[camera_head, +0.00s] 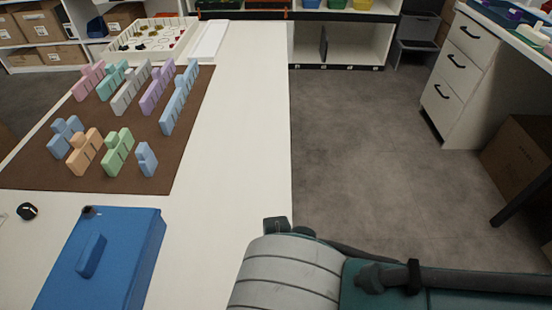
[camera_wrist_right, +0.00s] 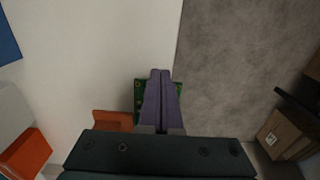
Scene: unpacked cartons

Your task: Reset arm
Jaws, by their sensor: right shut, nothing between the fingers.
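My right gripper (camera_wrist_right: 162,74) shows in the right wrist view with its purple fingers pressed together and nothing between them. It points over the table's edge, with white tabletop on the left and grey floor on the right. In the head view, a grey and teal link of my arm reaches in from the bottom right; no gripper fingers show there. My left gripper is in neither view.
The white table (camera_head: 245,130) holds a brown mat (camera_head: 100,185) with several pastel blocks, a blue box (camera_head: 125,260) and a white tray (camera_head: 190,38). A green board (camera_wrist_right: 138,92) is partly hidden behind my fingers. Grey floor is open on the right, before a drawer cabinet (camera_head: 450,95).

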